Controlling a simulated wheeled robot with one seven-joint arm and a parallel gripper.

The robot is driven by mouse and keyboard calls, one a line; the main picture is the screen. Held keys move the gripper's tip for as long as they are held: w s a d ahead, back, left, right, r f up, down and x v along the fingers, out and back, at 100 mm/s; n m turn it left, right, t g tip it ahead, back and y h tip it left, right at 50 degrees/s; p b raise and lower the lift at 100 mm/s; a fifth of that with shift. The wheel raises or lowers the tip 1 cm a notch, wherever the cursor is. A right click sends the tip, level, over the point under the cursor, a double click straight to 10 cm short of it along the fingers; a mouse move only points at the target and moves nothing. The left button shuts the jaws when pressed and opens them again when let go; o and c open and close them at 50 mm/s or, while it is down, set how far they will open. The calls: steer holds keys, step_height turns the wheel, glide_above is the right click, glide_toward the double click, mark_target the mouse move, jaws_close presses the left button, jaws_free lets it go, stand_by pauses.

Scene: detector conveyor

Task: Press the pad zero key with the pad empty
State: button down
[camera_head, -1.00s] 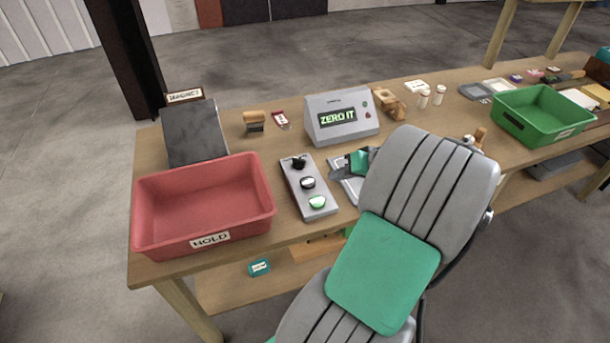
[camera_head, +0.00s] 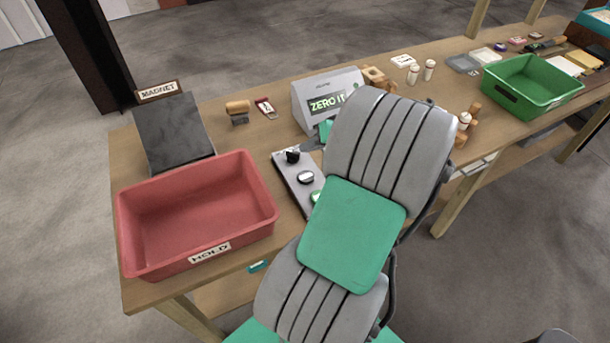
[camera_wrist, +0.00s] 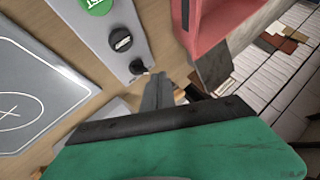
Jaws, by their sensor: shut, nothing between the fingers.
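The grey key panel (camera_head: 289,178) lies on the bench with a black knob (camera_head: 292,156), a black key with a pale label (camera_head: 306,177) and a green key (camera_head: 315,197) partly behind my arm. In the wrist view the panel (camera_wrist: 92,38) shows the green key (camera_wrist: 95,4), the black key (camera_wrist: 120,40) and the knob (camera_wrist: 137,68). Their labels are not readable. The grey pad (camera_wrist: 45,80), marked with a circle and cross, is bare where it shows. My gripper (camera_wrist: 160,78) is shut and empty, its tips near the knob end; contact cannot be told.
The display box (camera_head: 325,90) reads "ZERO IT", partly covered by my arm. A red HOLD tray (camera_head: 245,232) stands left of the panel, with a dark MAGNET slab (camera_head: 172,132) behind it. A green tray (camera_head: 530,85) stands far right.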

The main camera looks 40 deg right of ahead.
mark_target(309, 178)
step_height(309, 178, down, 8)
steer(key=b, duration=0.6)
steer(key=shift+f, duration=0.2)
steer(key=shift+f, duration=0.1)
stand_by(1.4)
steer(key=shift+f+b, duration=0.3)
steer(key=shift+b, duration=0.05)
steer(key=shift+f+b, duration=0.3)
steer(key=shift+f, duration=0.15)
stand_by(0.4)
steer(key=shift+r, duration=0.1)
steer(key=shift+r+p, duration=0.75)
step_height(309, 178, up, 5)
steer(key=p, duration=0.4)
steer(key=shift+r, duration=0.1)
